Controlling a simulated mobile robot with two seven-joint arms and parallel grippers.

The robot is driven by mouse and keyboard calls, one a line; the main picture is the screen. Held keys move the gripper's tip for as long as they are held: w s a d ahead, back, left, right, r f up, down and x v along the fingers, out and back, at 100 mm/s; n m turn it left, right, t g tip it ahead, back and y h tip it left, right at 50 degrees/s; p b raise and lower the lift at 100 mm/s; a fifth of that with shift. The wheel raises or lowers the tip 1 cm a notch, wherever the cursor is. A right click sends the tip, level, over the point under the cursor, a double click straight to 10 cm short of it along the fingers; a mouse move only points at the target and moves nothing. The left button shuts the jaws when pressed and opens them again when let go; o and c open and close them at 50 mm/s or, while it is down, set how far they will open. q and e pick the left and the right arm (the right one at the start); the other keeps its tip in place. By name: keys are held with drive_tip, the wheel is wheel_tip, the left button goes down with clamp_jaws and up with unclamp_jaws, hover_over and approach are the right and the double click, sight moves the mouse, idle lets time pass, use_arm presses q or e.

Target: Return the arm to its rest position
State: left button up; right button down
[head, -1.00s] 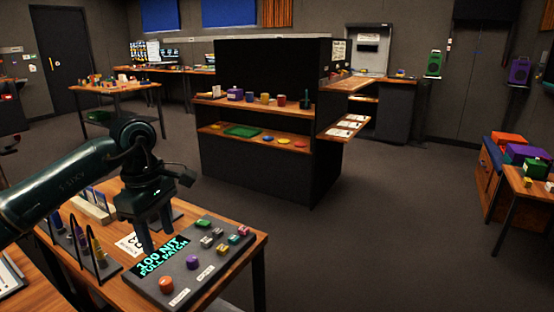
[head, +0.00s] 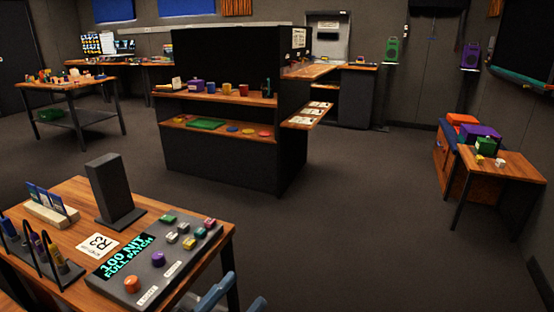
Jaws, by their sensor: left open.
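My left gripper (head: 238,290) shows only in part at the bottom edge of the head view, in front of the table's right corner. Its fingers are apart, with nothing seen between them. The rest of my left arm is out of the picture. The trackball panel (head: 187,266) lies on the wooden table (head: 72,194), up and left of the gripper and apart from it. It has an orange ball, a purple ball, several coloured buttons and a lit display reading "100 NIT FULL PATCH". My right gripper is not in view.
A dark upright block (head: 113,188) stands behind the panel. A card (head: 98,246) marked R3 and a rack of probes (head: 40,250) are to the left. A dark shelf unit (head: 222,145) stands beyond. Open floor (head: 350,225) lies to the right.

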use_arm(q)
drive_tip(key=s+a+f+n+g+y, duration=0.2)
drive_tip(key=s+a+f+n+y, duration=0.2)
drive_tip(key=f+n+y, duration=0.35)
drive_tip(key=s+a+f+n+g+y, duration=0.1)
drive_tip(key=s+a+f+n+y, duration=0.35)
drive_tip(key=f+n, duration=0.45)
drive_tip(key=r+g+p, duration=0.1)
drive_tip(key=r+p, duration=0.1)
drive_tip(key=p, duration=0.6)
drive_tip(key=w+r+g+p, duration=0.1)
drive_tip(key=r+g+p, duration=0.1)
drive_tip(key=p, duration=0.6)
drive_tip(key=shift+r, duration=0.85)
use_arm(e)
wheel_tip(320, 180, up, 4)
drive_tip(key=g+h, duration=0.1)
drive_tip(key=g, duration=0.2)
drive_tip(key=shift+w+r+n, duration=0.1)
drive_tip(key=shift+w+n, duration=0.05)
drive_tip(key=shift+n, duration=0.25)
use_arm(q)
drive_tip(key=shift+f, duration=0.25)
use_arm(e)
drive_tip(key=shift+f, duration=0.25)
use_arm(q)
drive_tip(key=shift+c, duration=0.5)
